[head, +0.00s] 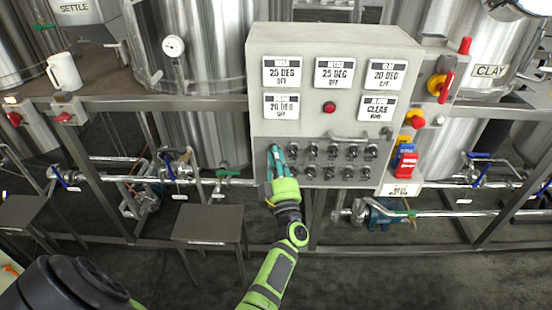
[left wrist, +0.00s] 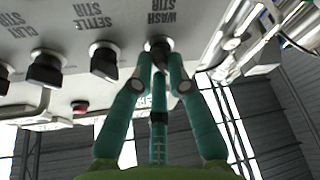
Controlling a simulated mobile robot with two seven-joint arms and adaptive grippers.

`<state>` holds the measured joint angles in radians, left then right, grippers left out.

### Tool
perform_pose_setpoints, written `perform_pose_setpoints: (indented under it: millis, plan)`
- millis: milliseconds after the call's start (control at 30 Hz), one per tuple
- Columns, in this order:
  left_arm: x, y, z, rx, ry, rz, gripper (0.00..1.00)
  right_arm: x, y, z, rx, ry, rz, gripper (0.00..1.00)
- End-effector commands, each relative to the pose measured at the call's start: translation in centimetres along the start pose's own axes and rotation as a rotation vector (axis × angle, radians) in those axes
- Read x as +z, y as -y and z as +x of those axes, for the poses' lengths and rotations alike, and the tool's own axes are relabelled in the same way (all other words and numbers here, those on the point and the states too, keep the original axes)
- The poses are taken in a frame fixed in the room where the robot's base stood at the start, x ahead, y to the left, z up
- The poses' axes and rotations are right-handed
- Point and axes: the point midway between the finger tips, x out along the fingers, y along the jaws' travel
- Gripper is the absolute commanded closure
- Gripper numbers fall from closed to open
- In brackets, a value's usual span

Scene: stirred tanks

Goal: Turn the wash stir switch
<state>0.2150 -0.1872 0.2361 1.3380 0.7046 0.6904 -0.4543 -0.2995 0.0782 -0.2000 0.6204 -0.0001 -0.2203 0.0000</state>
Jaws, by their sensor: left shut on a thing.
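The wash stir switch (left wrist: 160,44) is a small black knob below its "WASH STIR" label, which reads upside down in the left wrist view. My left gripper (left wrist: 160,62) has its teal fingers closed around this knob, and they partly hide it. In the head view my left gripper (head: 275,152) reaches up to the leftmost column of knobs on the grey control panel (head: 258,75). It covers the knob there, so the knob's angle cannot be told. My right gripper is not in view.
The settle stir knob (left wrist: 103,58) and another black knob (left wrist: 45,68) sit close beside the gripped one. A red button (head: 329,107) and several display plates are above. A red-and-yellow switch (head: 438,85) is on the right. Pipes and a low stand (head: 208,222) lie below.

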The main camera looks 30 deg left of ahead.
Motion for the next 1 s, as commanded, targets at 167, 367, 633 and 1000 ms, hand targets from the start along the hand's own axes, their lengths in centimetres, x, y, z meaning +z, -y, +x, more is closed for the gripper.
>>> perform_pose_setpoints:
  millis: [167, 367, 633, 1000]
  plan:
    - [0.06, 0.00, -0.02, -0.006, 0.002, -0.013, 1.00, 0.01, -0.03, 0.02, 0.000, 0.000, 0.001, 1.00]
    - [0.06, -0.01, -0.02, -0.006, 0.002, -0.014, 1.00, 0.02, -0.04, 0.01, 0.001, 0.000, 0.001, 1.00]
    - [0.05, -0.01, -0.02, -0.005, 0.002, -0.013, 0.59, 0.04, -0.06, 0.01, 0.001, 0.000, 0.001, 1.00]
    - [0.01, 0.15, 0.01, 0.032, 0.001, 0.076, 0.59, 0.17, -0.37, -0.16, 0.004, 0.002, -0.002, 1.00]
